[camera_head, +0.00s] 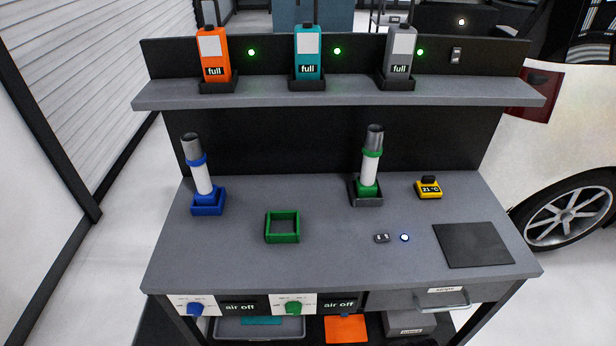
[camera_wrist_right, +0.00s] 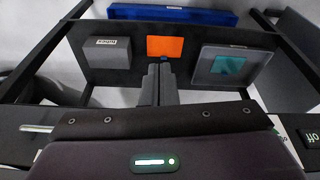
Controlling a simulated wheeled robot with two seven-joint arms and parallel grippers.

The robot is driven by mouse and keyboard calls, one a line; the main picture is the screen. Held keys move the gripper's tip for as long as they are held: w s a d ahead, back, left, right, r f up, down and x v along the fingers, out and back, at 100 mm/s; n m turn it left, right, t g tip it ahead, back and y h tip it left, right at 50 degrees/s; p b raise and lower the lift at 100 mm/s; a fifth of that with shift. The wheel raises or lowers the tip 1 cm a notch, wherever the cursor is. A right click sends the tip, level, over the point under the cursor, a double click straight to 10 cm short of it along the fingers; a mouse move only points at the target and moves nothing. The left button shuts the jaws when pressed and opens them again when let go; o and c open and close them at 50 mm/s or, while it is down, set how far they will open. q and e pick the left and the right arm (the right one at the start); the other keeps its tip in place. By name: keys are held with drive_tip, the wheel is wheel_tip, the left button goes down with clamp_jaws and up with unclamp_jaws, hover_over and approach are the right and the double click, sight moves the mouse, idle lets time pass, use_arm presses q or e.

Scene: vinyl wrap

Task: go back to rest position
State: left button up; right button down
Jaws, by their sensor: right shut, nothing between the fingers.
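My right gripper (camera_wrist_right: 159,72) shows in the right wrist view with its two grey fingers together and nothing between them. It points toward the lower shelf below the workbench (camera_head: 330,262), over an orange cloth (camera_wrist_right: 167,46). In the head view neither gripper nor arm shows in front of the bench. My left gripper is in neither view.
A blue-collared tool (camera_head: 200,180) and a green-collared tool (camera_head: 370,165) stand upright in holders on the bench. An empty green frame (camera_head: 282,240), a yellow thermometer (camera_head: 429,189) and a dark mat (camera_head: 472,258) lie there. The drawer handle (camera_head: 442,302) sticks out in front.

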drive_tip(key=s+d+f+g, duration=0.1)
drive_tip(key=s+f, duration=0.3)
drive_tip(key=f, duration=0.6)
drive_tip(key=s+f, duration=0.4)
drive_tip(key=f, duration=0.6)
drive_tip(key=s+d+f, duration=0.3)
drive_tip(key=s+f, duration=0.8)
drive_tip(key=s, duration=0.4)
drive_tip(key=shift+g, duration=0.4)
